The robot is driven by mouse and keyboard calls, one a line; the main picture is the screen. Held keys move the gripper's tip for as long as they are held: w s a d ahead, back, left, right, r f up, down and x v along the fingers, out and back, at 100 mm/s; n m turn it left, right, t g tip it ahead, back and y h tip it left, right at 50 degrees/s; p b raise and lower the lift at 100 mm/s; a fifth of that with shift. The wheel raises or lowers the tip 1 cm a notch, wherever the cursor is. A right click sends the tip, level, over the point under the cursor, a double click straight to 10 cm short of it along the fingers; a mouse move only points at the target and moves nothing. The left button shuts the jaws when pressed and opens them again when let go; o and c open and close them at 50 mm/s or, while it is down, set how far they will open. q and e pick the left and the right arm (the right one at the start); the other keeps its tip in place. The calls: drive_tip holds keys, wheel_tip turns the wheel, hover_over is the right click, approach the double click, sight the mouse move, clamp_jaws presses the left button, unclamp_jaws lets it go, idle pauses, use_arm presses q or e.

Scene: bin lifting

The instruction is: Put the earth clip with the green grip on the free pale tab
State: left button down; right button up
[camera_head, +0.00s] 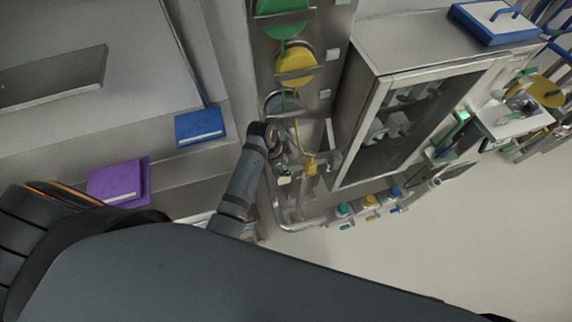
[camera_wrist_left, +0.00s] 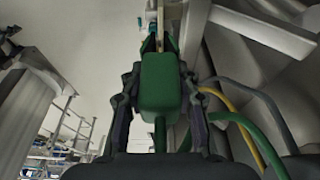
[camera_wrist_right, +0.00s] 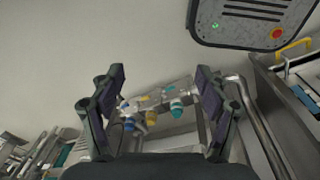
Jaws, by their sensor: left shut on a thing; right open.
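My left gripper (camera_wrist_left: 160,95) is shut on the green grip of the earth clip (camera_wrist_left: 160,82), with a finger on each side. The clip's jaws point away from me, and a narrow pale strip (camera_wrist_left: 161,28) shows between or just beyond them. I cannot tell whether the jaws touch it or whether it is the tab. A green cable runs down from the grip. In the head view my left arm reaches the area below the reels; its fingertips are small and partly hidden there. My right gripper (camera_wrist_right: 160,95) is open and empty, visible in its wrist view.
A green reel (camera_head: 283,18), a yellow reel (camera_head: 297,66) and a grey reel (camera_head: 280,103) hang on a panel. A yellow clip (camera_head: 310,164) hangs beside my left gripper. A glass-fronted cabinet (camera_head: 360,60) stands right. Teal, yellow and blue knobs (camera_head: 370,201) line a low pipe. Floor lies clear at right.

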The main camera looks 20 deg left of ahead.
use_arm(q)
drive_tip(key=shift+f, duration=0.65)
drive_tip(key=shift+w+f+b, duration=0.1)
drive_tip(key=shift+f+b, duration=0.35)
drive_tip(key=shift+f, duration=0.45)
use_arm(e)
drive_tip(key=shift+w+a+f, duration=0.1)
drive_tip(key=shift+w+f, duration=0.35)
drive_tip(key=shift+f, duration=0.05)
use_arm(q)
drive_tip(key=shift+f+b, duration=0.55)
drive_tip(key=shift+f, duration=0.55)
use_arm(e)
drive_tip(key=shift+f, duration=0.5)
use_arm(q)
drive_tip(key=shift+f, duration=0.25)
